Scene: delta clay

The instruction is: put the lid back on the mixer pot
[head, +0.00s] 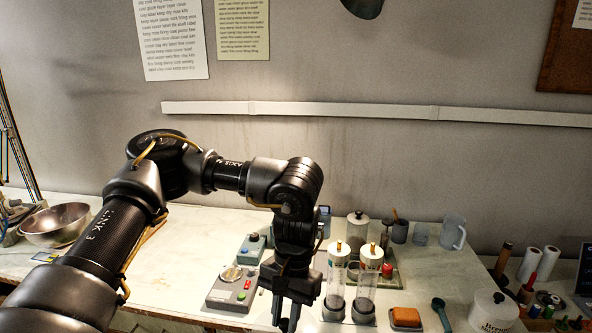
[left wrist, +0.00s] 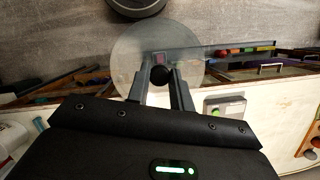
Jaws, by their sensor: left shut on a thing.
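My left gripper (head: 287,318) points down at the bottom edge of the head view, in front of the table. In the left wrist view my left gripper (left wrist: 160,78) is shut on the dark round knob of a clear, disc-shaped lid (left wrist: 190,37). The lid is not discernible in the head view. I cannot pick out the mixer pot for certain in either view. A pale, rounded vessel with dark lettering (head: 493,312) stands at the lower right, cut by the frame edge. My right gripper is not in view.
Two clear cylinders with white caps (head: 338,275) stand just right of my left gripper. A grey control box (head: 231,288) lies to its left. The table's left middle is clear.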

